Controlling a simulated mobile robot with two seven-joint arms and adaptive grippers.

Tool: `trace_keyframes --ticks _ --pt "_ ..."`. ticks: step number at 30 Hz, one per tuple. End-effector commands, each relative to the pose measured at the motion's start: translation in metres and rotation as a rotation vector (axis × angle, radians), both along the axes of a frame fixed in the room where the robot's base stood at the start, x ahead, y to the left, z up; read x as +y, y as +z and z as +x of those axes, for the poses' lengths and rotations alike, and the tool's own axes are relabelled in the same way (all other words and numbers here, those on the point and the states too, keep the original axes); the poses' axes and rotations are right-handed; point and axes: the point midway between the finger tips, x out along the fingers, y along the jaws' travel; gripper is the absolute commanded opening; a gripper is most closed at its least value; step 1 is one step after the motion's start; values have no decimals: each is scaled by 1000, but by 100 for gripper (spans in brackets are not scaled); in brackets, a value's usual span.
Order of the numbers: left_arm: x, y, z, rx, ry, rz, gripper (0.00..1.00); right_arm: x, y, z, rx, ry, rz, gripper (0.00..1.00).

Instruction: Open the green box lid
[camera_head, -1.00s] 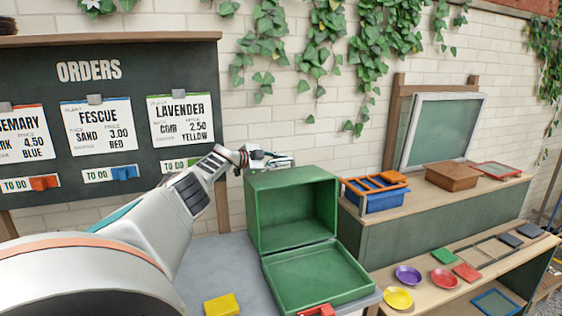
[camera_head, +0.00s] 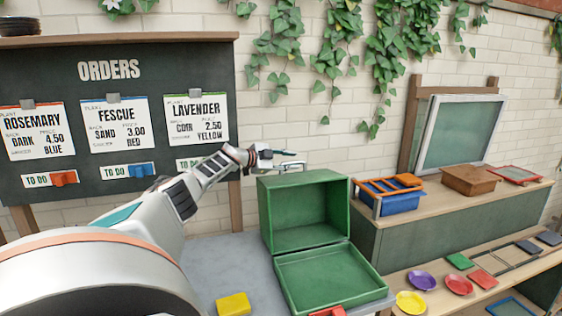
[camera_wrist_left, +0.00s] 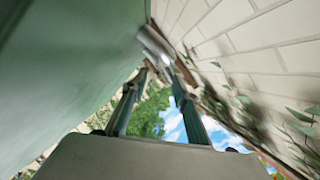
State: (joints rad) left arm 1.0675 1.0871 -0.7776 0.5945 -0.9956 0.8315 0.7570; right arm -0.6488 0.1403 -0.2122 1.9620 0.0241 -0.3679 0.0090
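The green box stands open on the grey table. Its lid (camera_head: 305,215) is tipped up at the back, with its hollow inside facing me. The box's lower part (camera_head: 325,277) lies in front, open and empty, with a red latch (camera_head: 328,312) at its front edge. My left gripper (camera_head: 292,160) is just above and behind the lid's top edge. In the left wrist view its two fingers (camera_wrist_left: 157,82) are apart with nothing between them, and a green surface, likely the lid (camera_wrist_left: 60,70), fills the left side. Any contact with the lid is unclear. My right gripper is out of view.
A yellow block (camera_head: 233,304) lies on the grey table (camera_head: 225,262) left of the box. A wooden bench on the right holds a blue bin (camera_head: 402,203) and a brown box (camera_head: 470,180). Colored saucers (camera_head: 421,281) sit on a lower shelf. A brick wall is close behind.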

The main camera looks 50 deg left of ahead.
Motion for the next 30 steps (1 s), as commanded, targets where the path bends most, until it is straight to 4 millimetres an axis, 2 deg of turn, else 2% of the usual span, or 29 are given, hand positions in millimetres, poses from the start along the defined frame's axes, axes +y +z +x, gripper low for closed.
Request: trace_keyframes --ticks 9,14,30 --pt "3 7 -34 3 0 2 29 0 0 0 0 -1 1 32" --pt "4 10 -45 2 0 0 29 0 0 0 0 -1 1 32" --pt "3 12 -48 0 -2 -2 29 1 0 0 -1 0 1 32"
